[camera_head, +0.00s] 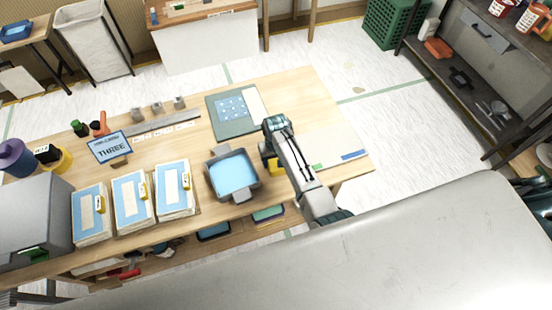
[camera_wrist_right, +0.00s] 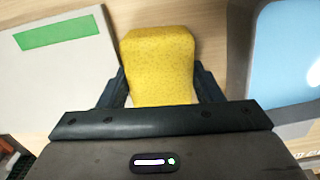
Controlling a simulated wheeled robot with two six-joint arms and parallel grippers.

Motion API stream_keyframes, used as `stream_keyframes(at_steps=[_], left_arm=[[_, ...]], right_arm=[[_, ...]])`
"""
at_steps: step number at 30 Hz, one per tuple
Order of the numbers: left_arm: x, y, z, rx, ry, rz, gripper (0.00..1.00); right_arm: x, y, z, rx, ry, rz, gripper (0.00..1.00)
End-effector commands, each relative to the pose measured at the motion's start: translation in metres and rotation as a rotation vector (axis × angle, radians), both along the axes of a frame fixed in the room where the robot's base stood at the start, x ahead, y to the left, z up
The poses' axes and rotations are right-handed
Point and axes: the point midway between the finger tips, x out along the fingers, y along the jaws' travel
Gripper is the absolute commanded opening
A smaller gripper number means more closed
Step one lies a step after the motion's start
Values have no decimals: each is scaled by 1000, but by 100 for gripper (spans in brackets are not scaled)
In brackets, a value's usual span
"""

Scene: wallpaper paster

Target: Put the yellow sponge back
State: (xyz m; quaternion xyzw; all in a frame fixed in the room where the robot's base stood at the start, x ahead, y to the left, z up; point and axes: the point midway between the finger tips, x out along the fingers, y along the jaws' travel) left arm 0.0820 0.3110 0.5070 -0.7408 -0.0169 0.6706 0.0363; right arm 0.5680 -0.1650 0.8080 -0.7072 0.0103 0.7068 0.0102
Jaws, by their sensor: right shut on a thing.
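The yellow sponge (camera_wrist_right: 157,62) is between the two fingers of my right gripper (camera_wrist_right: 160,80) in the right wrist view, and the gripper is shut on it. In the head view a small yellow part of the sponge (camera_head: 270,166) shows beside my right arm, between the blue-filled tray (camera_head: 247,194) and the pale board (camera_head: 335,142). The arm hides the rest of it. I cannot tell whether the sponge touches the table. My left gripper is not in view.
The wooden table (camera_head: 200,133) also holds several blue-and-cream sheet stacks (camera_head: 132,198), a sign reading "THREE" (camera_head: 111,148), a green mat (camera_head: 232,112) and small metal blocks (camera_head: 158,107). A grey box (camera_head: 30,215) stands at the left. Bare wood shows around the mat.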

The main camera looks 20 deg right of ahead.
Motion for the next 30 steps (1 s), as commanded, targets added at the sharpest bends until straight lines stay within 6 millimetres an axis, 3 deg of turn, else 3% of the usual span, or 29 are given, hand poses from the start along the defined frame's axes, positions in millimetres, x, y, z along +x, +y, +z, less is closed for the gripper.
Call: stream_keyframes(at_steps=[4, 5, 8, 17, 22, 26, 30], left_arm=[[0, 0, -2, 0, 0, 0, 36], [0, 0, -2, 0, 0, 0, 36], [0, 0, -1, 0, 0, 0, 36], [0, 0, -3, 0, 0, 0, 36], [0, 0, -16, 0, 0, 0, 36], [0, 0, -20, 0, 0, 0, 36], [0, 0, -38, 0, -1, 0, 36]], right_arm=[[0, 0, -5, 0, 1, 0, 36], [0, 0, -4, 0, 1, 0, 63], [0, 0, -4, 0, 1, 0, 81], [0, 0, -4, 0, 0, 0, 81], [0, 0, -8, 1, -1, 0, 81], [1, 1, 18, 2, -5, -1, 81], [3, -1, 40, 2, -6, -1, 81]])
